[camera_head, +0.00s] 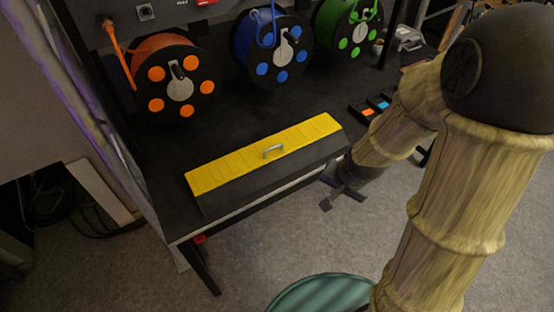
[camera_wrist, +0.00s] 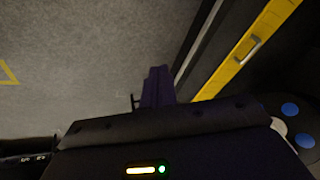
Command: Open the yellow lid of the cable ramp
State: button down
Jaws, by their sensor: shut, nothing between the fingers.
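The cable ramp (camera_head: 275,175) lies along the front of the black table, with dark sloped sides. Its yellow lid (camera_head: 225,170) lies flat and closed on top, with a small grey handle (camera_head: 273,151) near its middle. The lid (camera_wrist: 227,75) and handle (camera_wrist: 249,48) also show at the upper right of the wrist view. My gripper (camera_head: 328,203) is just off the table's front edge, to the right of the handle and apart from the ramp. In the wrist view my gripper (camera_wrist: 156,75) appears as dark fingers, shut and empty.
Orange (camera_head: 174,77), blue (camera_head: 272,47) and green (camera_head: 346,28) cable reels stand along the back of the table (camera_head: 160,190). A small black tray (camera_head: 369,107) with coloured pieces sits to the right of the ramp. A teal round object (camera_head: 322,294) is at the bottom.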

jog(key=w+a+f+m+t+y+b, duration=0.35)
jog(key=w+a+f+m, duration=0.35)
jog(key=f+m, duration=0.3)
jog(key=w+a+r+m+t+y+b, duration=0.1)
jog(key=w+m, duration=0.5)
jog(key=m, duration=0.7)
jog(key=a+t+y+b, duration=0.1)
jog(key=a+t+y, duration=0.1)
jog(key=t, duration=0.1)
jog(key=shift+a+m+b, duration=0.3)
jog(key=shift+m+b, duration=0.1)
jog(key=shift+y, duration=0.25)
jog(key=x, duration=1)
jog(key=shift+r+p, duration=0.1)
jog(key=shift+p, duration=0.2)
